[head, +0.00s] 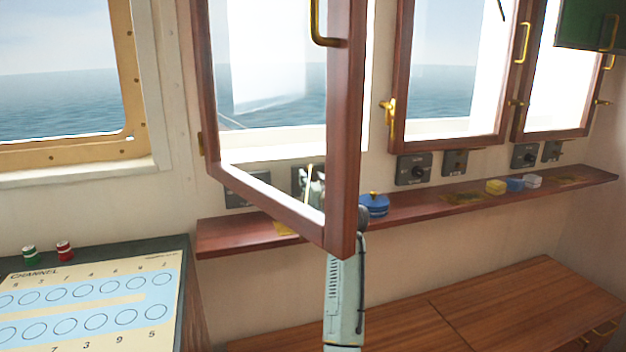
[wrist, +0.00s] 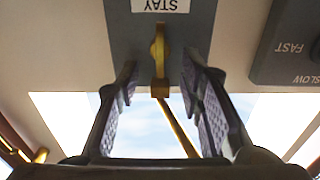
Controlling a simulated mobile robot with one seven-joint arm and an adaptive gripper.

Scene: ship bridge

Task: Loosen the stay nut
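In the wrist view the stay nut (wrist: 158,48) is a brass wing-shaped piece on a grey plate (wrist: 200,22), under an upside-down STAY label (wrist: 160,5). A brass rod (wrist: 177,122) runs from a small brass block at the nut. My gripper (wrist: 160,75) is open. Its two dark padded fingers stand on either side of the nut's line, with gaps to both sides and nothing held. In the head view my gripper (head: 317,186) shows partly through the open window's glass; the nut itself cannot be made out there.
The open wooden window (head: 341,130) stands in front of my gripper and arm in the head view. A wooden shelf (head: 410,209) below carries a blue pot (head: 374,205) and small blocks. A FAST/SLOW control box (wrist: 290,45) is right of the plate.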

